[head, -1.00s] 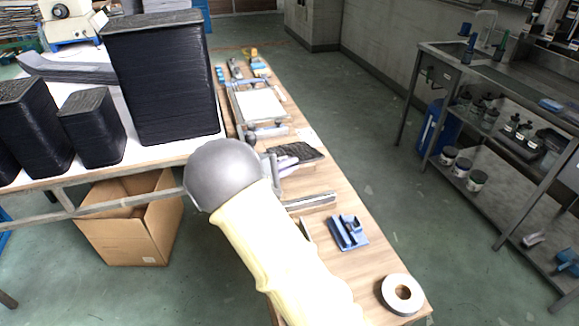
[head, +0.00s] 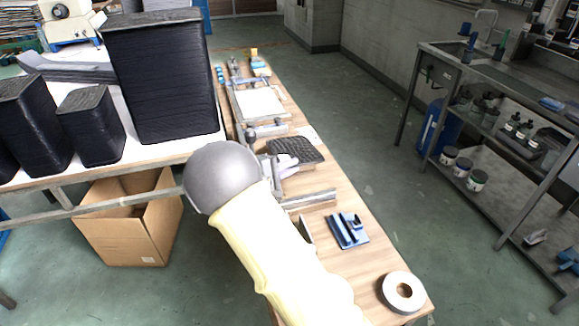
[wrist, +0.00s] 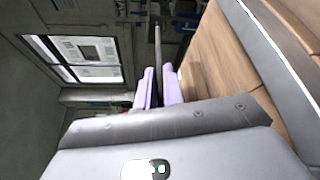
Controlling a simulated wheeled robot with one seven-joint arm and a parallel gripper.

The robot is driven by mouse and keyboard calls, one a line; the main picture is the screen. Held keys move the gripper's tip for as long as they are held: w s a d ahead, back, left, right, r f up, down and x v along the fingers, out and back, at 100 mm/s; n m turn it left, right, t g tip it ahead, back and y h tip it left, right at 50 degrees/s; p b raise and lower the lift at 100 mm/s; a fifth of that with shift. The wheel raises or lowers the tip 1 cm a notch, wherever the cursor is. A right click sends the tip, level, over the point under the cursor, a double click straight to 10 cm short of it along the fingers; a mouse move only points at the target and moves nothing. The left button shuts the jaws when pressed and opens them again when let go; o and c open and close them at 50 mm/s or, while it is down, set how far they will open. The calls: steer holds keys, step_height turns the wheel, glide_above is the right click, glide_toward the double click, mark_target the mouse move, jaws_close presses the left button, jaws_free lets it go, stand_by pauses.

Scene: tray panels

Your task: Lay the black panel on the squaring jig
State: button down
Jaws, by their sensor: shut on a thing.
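The black panel (head: 296,149) is a dark, ridged sheet over the workbench in the head view. My gripper (head: 280,168) is shut on its near left edge; my own arm hides part of the grip. In the wrist view the panel (wrist: 158,45) shows edge-on as a thin dark strip between the pale lilac fingers (wrist: 161,87). Metal bars (head: 310,200) lie on the bench nearer than the panel and may be the squaring jig; my arm partly hides them. I cannot tell how high the panel is above the bench.
A blue fixture (head: 348,230) and a tape roll (head: 403,292) lie on the near bench. A framed white sheet (head: 259,103) lies beyond the panel. Black stacks (head: 160,80) stand on the table at left. A steel shelf unit (head: 480,110) stands at right, across an open floor aisle.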

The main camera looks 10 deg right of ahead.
steer(key=shift+s+f+b, duration=0.15)
steer(key=shift+f+b, duration=0.35)
steer(key=shift+f, duration=0.3)
steer(key=shift+s+f+b, duration=0.1)
steer(key=shift+f+b, duration=0.35)
steer(key=shift+f, duration=0.3)
stand_by(1.1)
steer(key=c, duration=1.4)
jaws_free()
steer(key=shift+o, duration=0.2)
steer(key=shift+s+a, duration=0.2)
steer(key=shift+a, duration=0.25)
steer(key=r+v, duration=0.2)
steer(key=v, duration=1.4)
steer(key=shift+p, duration=0.35)
steer(key=shift+a, duration=0.15)
